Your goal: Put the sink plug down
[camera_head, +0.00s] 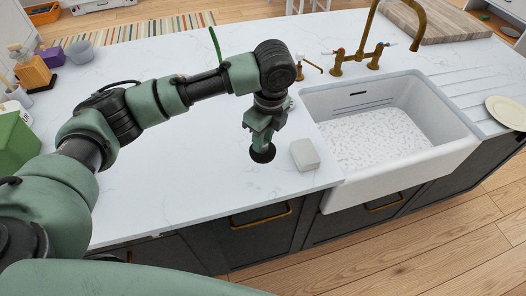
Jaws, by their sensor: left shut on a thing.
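My left gripper (261,143) points straight down over the white counter (200,190), left of the sink. It is shut on the sink plug (263,154), a dark round disc at its fingertips. The plug is at or very near the counter top; I cannot tell whether it touches. The white sink (412,158) is to the right, with a speckled bottom. My right gripper is not in view.
A pale sponge-like block (304,154) lies just right of the plug. A brass tap (365,50) stands behind the sink. A plate (507,112) is at the right. A soap bottle (31,68) and a bowl (80,52) stand at the far left. Counter left of the gripper is clear.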

